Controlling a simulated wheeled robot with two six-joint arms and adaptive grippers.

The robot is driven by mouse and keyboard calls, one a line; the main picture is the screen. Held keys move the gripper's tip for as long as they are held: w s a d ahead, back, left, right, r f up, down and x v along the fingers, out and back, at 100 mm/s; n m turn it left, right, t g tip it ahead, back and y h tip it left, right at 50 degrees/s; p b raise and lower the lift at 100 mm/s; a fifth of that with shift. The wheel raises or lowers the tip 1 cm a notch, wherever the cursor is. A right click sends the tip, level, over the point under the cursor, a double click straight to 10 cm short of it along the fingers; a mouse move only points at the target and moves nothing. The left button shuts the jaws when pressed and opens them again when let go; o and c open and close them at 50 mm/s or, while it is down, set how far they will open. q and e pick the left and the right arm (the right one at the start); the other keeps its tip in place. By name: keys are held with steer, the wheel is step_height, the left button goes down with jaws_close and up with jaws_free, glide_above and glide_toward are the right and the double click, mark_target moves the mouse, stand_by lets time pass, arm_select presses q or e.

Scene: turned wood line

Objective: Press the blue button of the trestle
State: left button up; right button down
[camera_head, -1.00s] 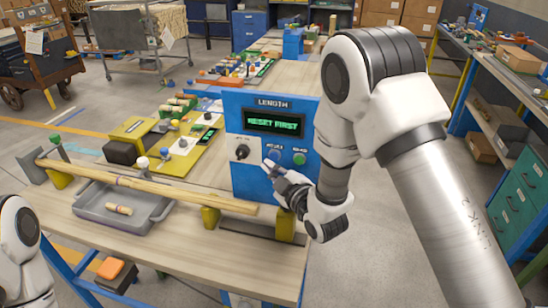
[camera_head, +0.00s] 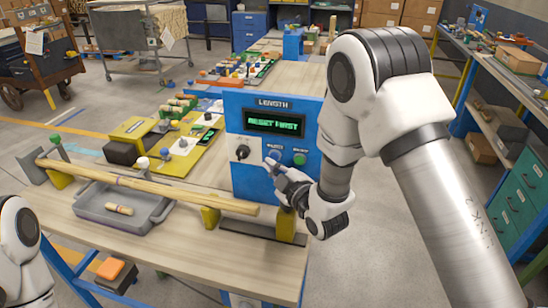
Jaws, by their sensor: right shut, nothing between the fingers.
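A blue panel (camera_head: 243,180) labelled LENGTH stands upright on the workbench. Its screen (camera_head: 274,123) reads "RESET FIRST" in green. Below the screen are a black knob (camera_head: 243,152), a blue button (camera_head: 275,155) and a green button (camera_head: 299,158). My right gripper (camera_head: 268,163) is shut and empty, its fingertips just below and left of the blue button. I cannot tell whether they touch it. My left gripper is not in view; only part of my left arm shows at the lower left.
A long wooden rod (camera_head: 150,185) lies across yellow supports in front of the panel. Under it is a grey tray (camera_head: 95,211) with a short turned piece (camera_head: 119,209). A yellow fixture with several knobs (camera_head: 183,148) stands left of the panel. The bench front is clear.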

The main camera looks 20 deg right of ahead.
steer(key=shift+w+d, duration=0.1)
steer(key=shift+w, duration=0.05)
stand_by(0.4)
steer(key=shift+w+d, duration=0.15)
steer(key=shift+w, duration=0.1)
steer(key=shift+w+d, duration=0.2)
steer(key=shift+w, duration=0.1)
stand_by(0.7)
steer(key=shift+s+a+b, duration=0.1)
steer(key=shift+b, duration=0.2)
steer(key=shift+s+a, duration=0.4)
steer(key=shift+s, duration=0.2)
steer(key=s+a, duration=0.1)
steer(key=s, duration=0.1)
steer(key=s+a+b, duration=0.1)
steer(key=s, duration=0.1)
steer(key=shift+a, duration=0.35)
